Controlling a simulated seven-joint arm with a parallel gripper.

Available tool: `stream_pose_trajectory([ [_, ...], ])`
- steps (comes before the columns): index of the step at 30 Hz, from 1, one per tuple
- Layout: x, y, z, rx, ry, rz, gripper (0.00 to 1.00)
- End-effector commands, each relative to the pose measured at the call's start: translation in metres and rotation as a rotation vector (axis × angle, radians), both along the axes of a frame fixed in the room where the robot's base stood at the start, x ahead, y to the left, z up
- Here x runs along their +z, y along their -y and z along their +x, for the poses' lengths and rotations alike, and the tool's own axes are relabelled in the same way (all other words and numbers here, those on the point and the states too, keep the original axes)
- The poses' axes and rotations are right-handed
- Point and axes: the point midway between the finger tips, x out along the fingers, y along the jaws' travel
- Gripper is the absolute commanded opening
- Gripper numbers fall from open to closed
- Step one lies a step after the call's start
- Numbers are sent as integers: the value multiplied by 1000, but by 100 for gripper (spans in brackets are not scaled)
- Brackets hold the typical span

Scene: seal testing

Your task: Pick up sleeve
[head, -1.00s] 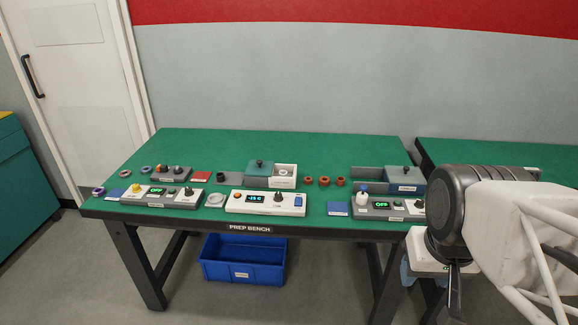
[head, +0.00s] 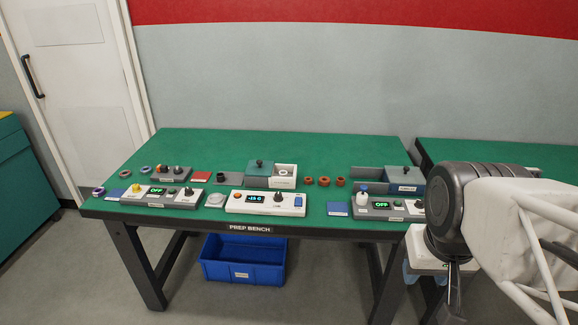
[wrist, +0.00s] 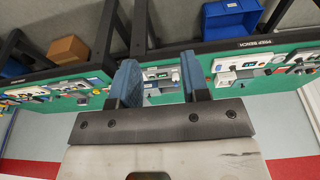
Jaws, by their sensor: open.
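No part is plainly labelled as the sleeve, and I cannot tell which one it is.
Devices with lit displays line the bench's front edge, including a white one (head: 265,210) in the middle. A blue bin (head: 243,268) sits on the floor below. The bench's back half is clear.

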Motion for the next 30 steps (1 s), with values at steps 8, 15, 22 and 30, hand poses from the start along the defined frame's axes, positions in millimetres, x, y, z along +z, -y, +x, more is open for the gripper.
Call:
stream_pose_trajectory([
  [8, 13, -4, 32, 50, -11, -8, 42],
  [15, 30, -13, 82, 129, -28, -21, 42],
  [22, 42, -23, 135, 211, -44, -33, 42],
  [30, 50, -38, 197, 305, -62, -46, 42],
])
